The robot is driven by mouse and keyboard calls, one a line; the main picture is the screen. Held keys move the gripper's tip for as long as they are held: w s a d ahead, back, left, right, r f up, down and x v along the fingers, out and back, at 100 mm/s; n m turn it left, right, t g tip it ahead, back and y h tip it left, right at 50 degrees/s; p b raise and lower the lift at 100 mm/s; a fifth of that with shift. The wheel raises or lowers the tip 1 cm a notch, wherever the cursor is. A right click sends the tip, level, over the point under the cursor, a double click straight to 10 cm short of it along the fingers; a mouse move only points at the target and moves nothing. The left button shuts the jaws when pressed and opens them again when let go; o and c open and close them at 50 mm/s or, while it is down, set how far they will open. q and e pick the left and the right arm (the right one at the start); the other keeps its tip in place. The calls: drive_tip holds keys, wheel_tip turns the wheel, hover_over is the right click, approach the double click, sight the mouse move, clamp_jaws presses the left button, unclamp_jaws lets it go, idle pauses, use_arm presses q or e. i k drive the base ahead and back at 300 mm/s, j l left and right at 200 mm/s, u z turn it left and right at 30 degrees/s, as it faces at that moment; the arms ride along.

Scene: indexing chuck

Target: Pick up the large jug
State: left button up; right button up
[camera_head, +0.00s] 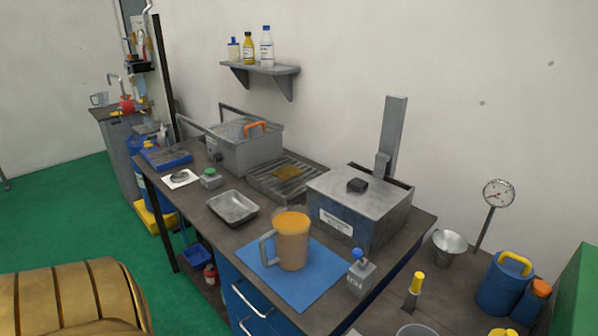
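A large jug (293,247) with an orange-brown body, an orange top surface and a grey handle stands upright on a blue mat (257,262) on the workbench. Its handle (266,247) is on its left side. Nothing is touching the jug from above. Neither of my grippers shows in the head view.
A grey metal box (345,210) stands just behind the jug to the right. A small grey block with a blue knob (361,275) stands at its right. A shallow metal tray (232,208) lies at its left. A clear strip of mat lies in front of the jug.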

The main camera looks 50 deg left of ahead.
sight(290, 225)
drive_tip(key=u, duration=1.6)
